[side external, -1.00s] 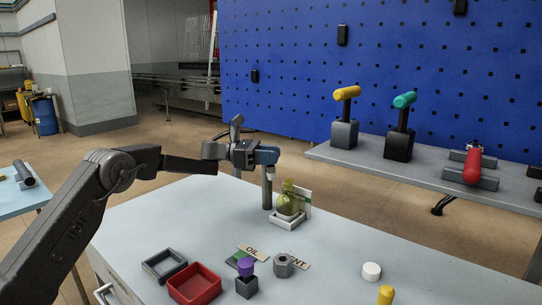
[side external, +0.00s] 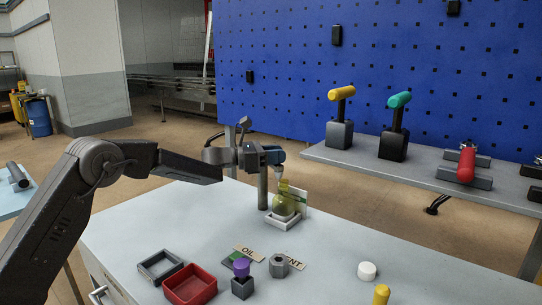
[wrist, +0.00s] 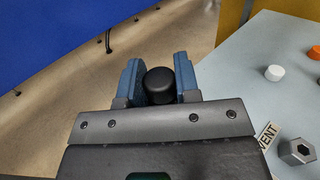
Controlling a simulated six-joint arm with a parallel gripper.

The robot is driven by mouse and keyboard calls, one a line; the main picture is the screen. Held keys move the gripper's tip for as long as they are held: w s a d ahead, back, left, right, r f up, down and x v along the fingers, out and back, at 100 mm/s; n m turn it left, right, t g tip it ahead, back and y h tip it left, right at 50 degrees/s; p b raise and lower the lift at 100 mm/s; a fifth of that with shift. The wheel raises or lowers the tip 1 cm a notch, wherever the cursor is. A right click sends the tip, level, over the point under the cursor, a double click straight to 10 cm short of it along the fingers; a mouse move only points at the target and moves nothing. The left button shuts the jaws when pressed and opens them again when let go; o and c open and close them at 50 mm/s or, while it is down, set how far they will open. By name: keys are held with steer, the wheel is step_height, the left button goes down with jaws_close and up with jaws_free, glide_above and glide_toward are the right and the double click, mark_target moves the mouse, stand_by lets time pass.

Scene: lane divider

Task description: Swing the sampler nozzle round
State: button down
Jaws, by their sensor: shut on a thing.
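The sampler's dark post (side external: 262,188) stands upright at the far edge of the bench. My gripper (side external: 268,155) is at its top, its blue fingers shut on the sampler nozzle. In the wrist view a round black end (wrist: 159,85) of the held part sits between my fingers (wrist: 159,78). The pale nozzle tip (side external: 279,168) points down on the right of the post, close above a yellow-green bottle (side external: 283,205). The bottle stands in a white square holder (side external: 283,222). My gripper hides most of the nozzle's arm.
A grey tray (side external: 145,272), a red tray (side external: 176,293), a purple-topped block (side external: 242,268) and a grey hex nut (side external: 279,266) lie at the front, by OIL and VENT labels. A shelf with yellow, teal and red handles (side external: 467,165) stands at right.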

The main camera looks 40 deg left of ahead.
steer(key=shift+w+d+n+t+y, duration=0.1)
steer(key=shift+w+n+t+y, duration=0.25)
steer(key=shift+n+t+y, duration=0.3)
steer(key=shift+w+d+n+t+y, duration=0.1)
steer(key=shift+w+n+t+y, duration=0.3)
steer(key=shift+y, duration=0.35)
steer(key=c, duration=0.8)
jaws_free()
steer(key=v, duration=1.4)
steer(key=shift+d, duration=0.1)
